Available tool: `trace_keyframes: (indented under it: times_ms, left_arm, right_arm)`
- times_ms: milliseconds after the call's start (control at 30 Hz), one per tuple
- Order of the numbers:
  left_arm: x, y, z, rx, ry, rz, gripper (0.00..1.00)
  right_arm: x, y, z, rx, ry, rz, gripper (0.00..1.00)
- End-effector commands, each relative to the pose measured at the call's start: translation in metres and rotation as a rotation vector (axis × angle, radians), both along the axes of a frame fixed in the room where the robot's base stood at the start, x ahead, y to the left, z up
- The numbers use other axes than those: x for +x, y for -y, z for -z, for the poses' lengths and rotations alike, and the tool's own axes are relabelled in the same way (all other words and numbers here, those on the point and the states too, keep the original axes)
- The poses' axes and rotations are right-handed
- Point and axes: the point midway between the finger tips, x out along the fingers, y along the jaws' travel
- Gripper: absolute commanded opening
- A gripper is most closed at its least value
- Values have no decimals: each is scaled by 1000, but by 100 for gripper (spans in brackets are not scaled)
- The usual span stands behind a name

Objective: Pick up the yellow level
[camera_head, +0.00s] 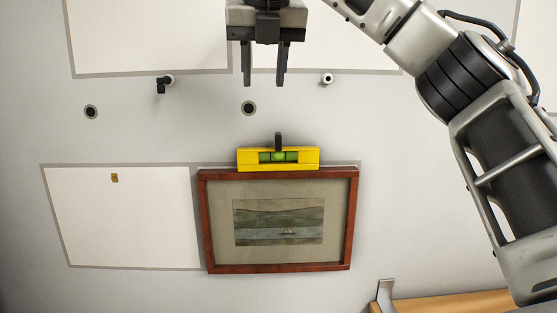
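The yellow level (306,158) rests along the top edge of a framed picture (204,225) on the wall, with its green vial facing me. A small dark upright piece (278,140) shows at the level's upper middle. My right gripper (264,80) hangs above the level with its two dark fingers pointing down. The fingers are apart with nothing between them, and a clear gap separates them from the level. My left gripper is not in the view.
A dark hook (163,84), a pale peg (327,78) and dark round holes (248,108) are on the wall. Pale rectangular patches (120,220) lie around the frame. A wooden surface (450,303) and metal bracket (385,295) are at lower right.

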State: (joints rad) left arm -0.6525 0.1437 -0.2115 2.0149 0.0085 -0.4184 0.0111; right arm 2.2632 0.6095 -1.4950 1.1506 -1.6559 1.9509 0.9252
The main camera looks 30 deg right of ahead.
Motion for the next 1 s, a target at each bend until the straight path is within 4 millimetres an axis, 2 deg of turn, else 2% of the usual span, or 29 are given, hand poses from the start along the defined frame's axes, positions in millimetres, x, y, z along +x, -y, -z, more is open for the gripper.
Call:
trace_keyframes:
  times_ms: [67,167,533,700,867,1000]
  left_arm:
    - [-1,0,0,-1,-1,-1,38]
    - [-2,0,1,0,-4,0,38]
    - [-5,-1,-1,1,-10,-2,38]
    - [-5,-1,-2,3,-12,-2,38]
    - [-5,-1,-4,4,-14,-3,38]
    - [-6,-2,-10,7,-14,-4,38]
  right_arm:
    - [-10,15,-15,-19,17,62,38]
    - [-11,24,-12,-29,19,93,38]
    - [20,43,52,-28,17,89,38]
    - [29,47,69,-27,20,87,38]
    - [33,50,77,-28,21,86,38]
    - [41,57,94,-27,18,87,38]
